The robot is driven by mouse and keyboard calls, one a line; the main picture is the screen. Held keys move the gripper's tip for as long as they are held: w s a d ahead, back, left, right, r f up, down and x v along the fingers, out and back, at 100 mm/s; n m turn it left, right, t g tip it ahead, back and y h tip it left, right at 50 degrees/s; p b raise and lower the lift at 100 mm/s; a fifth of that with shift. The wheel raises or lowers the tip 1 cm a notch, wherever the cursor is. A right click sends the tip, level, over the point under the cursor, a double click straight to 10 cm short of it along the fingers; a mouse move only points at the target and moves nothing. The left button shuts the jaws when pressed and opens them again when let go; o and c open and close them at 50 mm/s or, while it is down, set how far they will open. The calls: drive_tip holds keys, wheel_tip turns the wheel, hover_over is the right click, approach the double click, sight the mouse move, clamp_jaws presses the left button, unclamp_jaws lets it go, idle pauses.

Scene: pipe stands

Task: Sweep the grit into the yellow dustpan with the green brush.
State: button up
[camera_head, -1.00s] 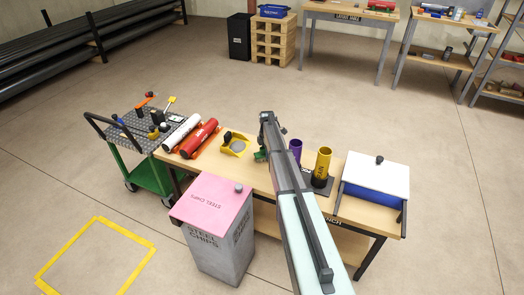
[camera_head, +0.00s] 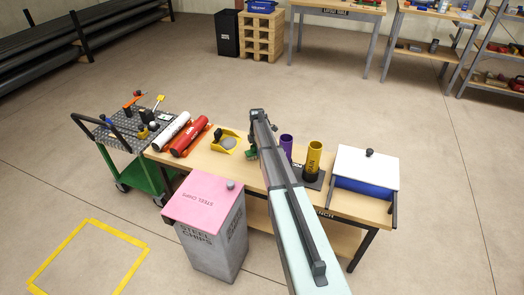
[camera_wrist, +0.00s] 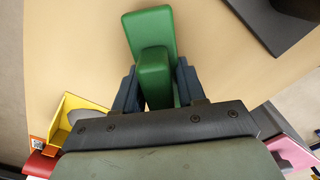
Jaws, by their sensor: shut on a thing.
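My gripper (camera_wrist: 155,88) is shut on the green brush (camera_wrist: 149,32), which sits between its two dark fingers. In the head view the brush (camera_head: 252,153) shows as a small green patch at the bench top, partly hidden by my arm. I cannot tell whether it touches the bench. The yellow dustpan (camera_head: 227,150) lies on the bench just left of the brush. It also shows at the left of the wrist view (camera_wrist: 66,106), partly covered by my gripper. A grey patch lies in the pan; I cannot tell whether it is grit. No loose grit is clear on the bench.
On the wooden bench, red (camera_head: 190,140) and white (camera_head: 172,130) cylinders lie left of the dustpan. A purple cup (camera_head: 287,147) and a yellow cylinder (camera_head: 313,158) stand to the right, then a white-lidded blue box (camera_head: 367,174). A pink-topped bin (camera_head: 215,240) stands in front.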

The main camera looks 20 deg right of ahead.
drive_tip(key=shift+w+a, duration=2.45)
drive_tip(key=shift+w, duration=0.1)
wheel_tip(320, 180, up, 8)
drive_tip(key=shift+s+r, duration=0.1)
drive_tip(key=shift+a, duration=0.1)
